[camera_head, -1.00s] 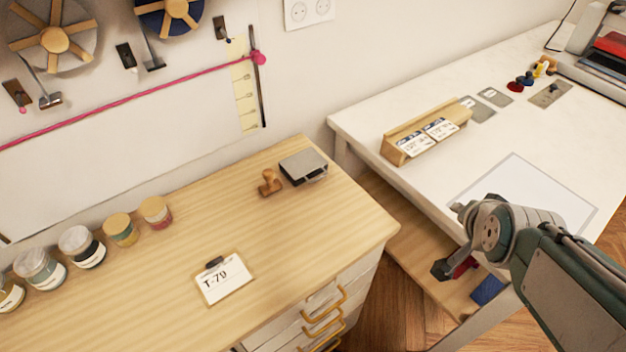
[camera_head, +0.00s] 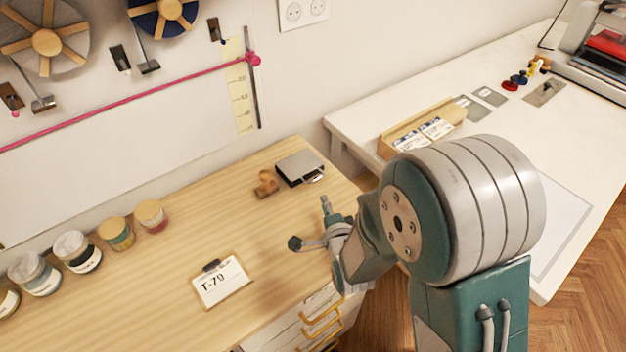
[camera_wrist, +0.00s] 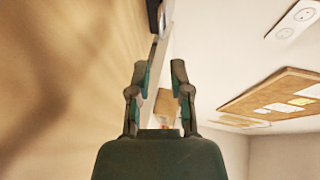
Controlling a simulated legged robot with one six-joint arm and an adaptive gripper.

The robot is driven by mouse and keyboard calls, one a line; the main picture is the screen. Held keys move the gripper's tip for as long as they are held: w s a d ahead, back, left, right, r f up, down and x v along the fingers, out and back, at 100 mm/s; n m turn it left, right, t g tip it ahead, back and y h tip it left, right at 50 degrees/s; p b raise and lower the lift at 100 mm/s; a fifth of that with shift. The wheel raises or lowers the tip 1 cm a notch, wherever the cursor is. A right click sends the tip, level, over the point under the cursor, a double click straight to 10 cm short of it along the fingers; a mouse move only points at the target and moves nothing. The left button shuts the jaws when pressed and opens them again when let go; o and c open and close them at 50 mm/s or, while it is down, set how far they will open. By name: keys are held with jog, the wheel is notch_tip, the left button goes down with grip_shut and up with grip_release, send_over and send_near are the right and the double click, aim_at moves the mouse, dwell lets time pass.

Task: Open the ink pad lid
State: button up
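The ink pad (camera_head: 300,167) is a small box with a grey lid, lying shut near the back right of the wooden desk. A wooden stamp (camera_head: 265,184) stands just left of it. My gripper (camera_head: 309,222) is above the desk's right part, nearer the front than the ink pad and apart from it. Its two fingers are spread with nothing between them. In the wrist view my gripper (camera_wrist: 160,75) also shows open fingers. The ink pad cannot be made out for certain there.
A clipboard tag marked T-79 (camera_head: 221,281) lies on the wooden desk (camera_head: 150,270). Several jars (camera_head: 117,233) line its left back side. A white table (camera_head: 352,118) stands to the right with a wooden card holder (camera_head: 395,140). The wall is close behind the ink pad.

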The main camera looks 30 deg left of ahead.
aim_at(313, 181)
jog(key=shift+s+a+f, duration=0.1)
jog(key=shift+a+f, duration=0.05)
jog(key=shift+a, duration=0.05)
jog(key=x, duration=1)
jog(key=shift+w+a, duration=0.25)
grip_shut()
